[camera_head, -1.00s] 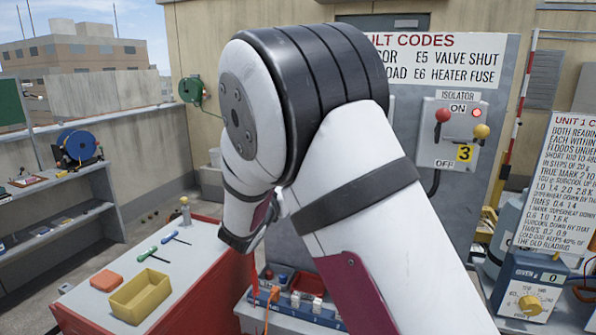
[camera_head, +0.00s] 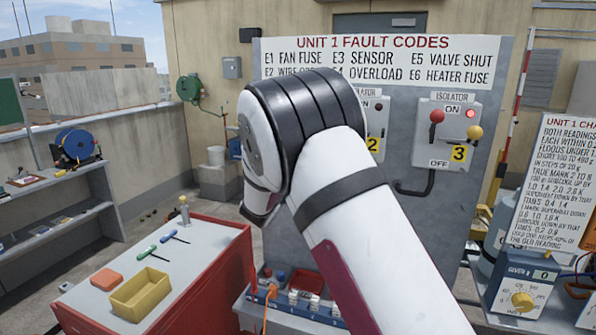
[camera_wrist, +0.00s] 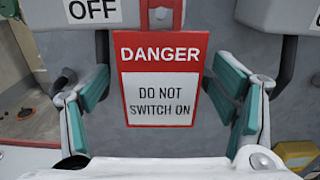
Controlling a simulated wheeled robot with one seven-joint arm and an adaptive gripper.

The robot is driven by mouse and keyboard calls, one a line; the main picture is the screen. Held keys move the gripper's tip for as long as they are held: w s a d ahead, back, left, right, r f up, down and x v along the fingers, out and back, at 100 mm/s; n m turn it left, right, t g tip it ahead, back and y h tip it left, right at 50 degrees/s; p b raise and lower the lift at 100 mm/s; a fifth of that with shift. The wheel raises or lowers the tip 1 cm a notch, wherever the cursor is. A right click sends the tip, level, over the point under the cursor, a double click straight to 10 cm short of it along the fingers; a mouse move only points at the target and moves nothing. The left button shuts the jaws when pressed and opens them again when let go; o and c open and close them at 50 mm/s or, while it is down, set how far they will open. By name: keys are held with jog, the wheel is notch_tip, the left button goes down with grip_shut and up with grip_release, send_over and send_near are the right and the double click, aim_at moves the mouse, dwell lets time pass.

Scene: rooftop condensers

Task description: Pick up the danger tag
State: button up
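The danger tag (camera_wrist: 160,80) is a white card with a red border and header, reading "DANGER DO NOT SWITCH ON". In the wrist view it hangs upright from a red strap (camera_wrist: 161,18) against a grey panel. My gripper (camera_wrist: 165,103) is open, its teal-padded fingers standing left and right of the tag, wide apart. I see no clear grip on the tag; whether a pad touches its edge, I cannot tell. In the head view my arm hides the tag and the fingers.
The grey panel (camera_head: 405,215) carries isolator 3 (camera_head: 447,132) and a partly hidden isolator 2 (camera_head: 376,128). A red-sided bench (camera_head: 205,278) with a yellow tray (camera_head: 141,294) is at lower left. A multi-coloured box of fittings (camera_head: 293,302) stands below my arm.

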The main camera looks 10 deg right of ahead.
jog(key=c, duration=1)
jog(key=shift+o, duration=0.2)
jog(key=shift+r, duration=0.15)
jog(key=p+v, duration=0.8)
jog(key=v, duration=2.4)
